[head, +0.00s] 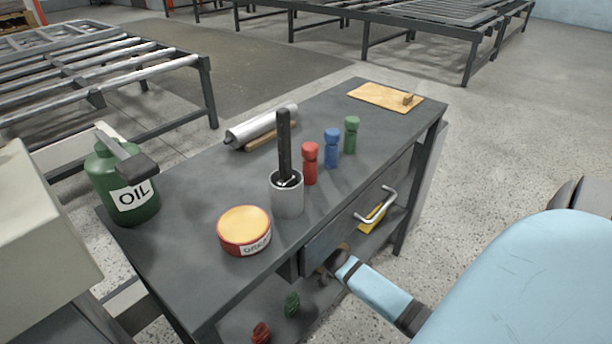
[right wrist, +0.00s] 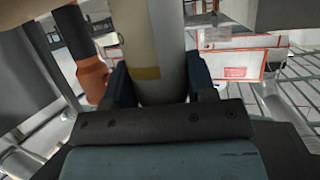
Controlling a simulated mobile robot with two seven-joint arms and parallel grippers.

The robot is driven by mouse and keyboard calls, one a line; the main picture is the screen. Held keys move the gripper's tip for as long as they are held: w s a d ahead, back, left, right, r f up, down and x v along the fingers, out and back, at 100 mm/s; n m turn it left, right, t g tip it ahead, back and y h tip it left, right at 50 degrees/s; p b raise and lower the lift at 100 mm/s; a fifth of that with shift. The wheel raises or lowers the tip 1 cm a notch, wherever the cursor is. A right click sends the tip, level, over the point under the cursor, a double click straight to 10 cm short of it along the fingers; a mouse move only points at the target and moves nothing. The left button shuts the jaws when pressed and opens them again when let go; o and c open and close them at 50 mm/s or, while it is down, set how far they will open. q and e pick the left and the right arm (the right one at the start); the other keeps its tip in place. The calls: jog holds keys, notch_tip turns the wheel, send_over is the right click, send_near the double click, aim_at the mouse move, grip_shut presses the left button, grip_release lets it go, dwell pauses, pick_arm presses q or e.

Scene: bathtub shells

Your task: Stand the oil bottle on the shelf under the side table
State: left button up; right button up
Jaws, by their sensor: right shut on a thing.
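A green container labelled OIL (head: 125,190) stands upright on the side table (head: 180,240), near its left end. A grey bar with a dark block crosses its top. My right gripper (head: 338,266) reaches in below the tabletop, beside the drawer, at the shelf opening. In the right wrist view its fingers (right wrist: 160,88) are shut on a pale cylinder (right wrist: 162,50) with a yellowish band. The lower shelf (head: 325,310) shows only in part. My left gripper is not in view.
On the tabletop stand a grease tin (head: 245,232), a grey cup (head: 287,195) with a dark tool, and red, blue and green bottles (head: 332,147). Red (head: 261,332) and green (head: 292,304) things lie below the tabletop. The drawer handle (head: 376,210) sticks out.

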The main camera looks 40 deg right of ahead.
jog(key=shift+f, duration=0.2)
jog(key=o, duration=1.1)
jog(key=shift+f, duration=0.15)
